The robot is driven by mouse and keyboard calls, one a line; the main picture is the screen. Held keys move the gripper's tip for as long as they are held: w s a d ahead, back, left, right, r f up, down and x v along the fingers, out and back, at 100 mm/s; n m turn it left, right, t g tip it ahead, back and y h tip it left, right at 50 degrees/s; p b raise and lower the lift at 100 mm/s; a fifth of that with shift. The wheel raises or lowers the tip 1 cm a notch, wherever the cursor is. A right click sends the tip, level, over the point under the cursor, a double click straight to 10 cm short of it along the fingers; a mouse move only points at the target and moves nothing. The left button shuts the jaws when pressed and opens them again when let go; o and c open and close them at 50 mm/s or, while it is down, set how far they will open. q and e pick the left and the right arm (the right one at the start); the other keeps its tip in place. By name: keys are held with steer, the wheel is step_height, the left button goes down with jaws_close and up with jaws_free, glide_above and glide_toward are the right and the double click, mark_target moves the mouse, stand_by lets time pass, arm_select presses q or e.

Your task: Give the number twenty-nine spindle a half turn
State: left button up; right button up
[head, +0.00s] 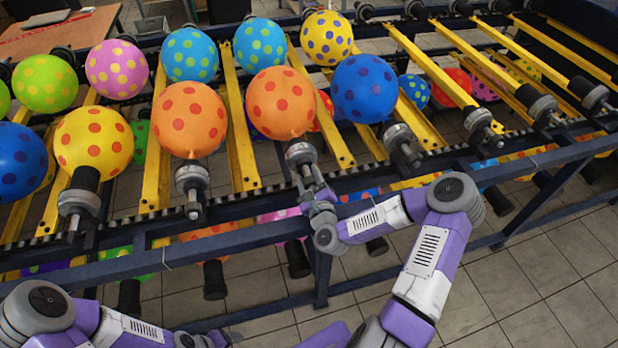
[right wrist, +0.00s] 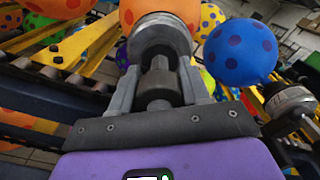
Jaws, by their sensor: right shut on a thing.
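My right gripper (head: 313,190) is shut on the shaft end of a grey spindle (head: 300,155) on the near side of the rack. This spindle carries an orange balloon with red dots (head: 281,103). In the right wrist view the two fingers of my right gripper (right wrist: 160,88) stand on either side of the dark shaft, below the round grey spindle body (right wrist: 160,38). The orange balloon (right wrist: 158,10) shows above it. No number can be read on the spindle. My left arm shows at the lower left, but its gripper cannot be made out.
Neighbouring spindles stand close on both sides: one under another orange balloon (head: 190,120) and one beside a blue balloon (head: 364,89). A dark blue rail (head: 235,240) runs along the front. Tiled floor lies free at the lower right.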

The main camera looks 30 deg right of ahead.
steer(key=o, duration=1)
steer(key=shift+o, duration=0.2)
steer(key=shift+s, duration=0.1)
steer(key=shift+p+v, duration=2)
steer(key=shift+v, duration=1.65)
steer(key=shift+s, duration=0.1)
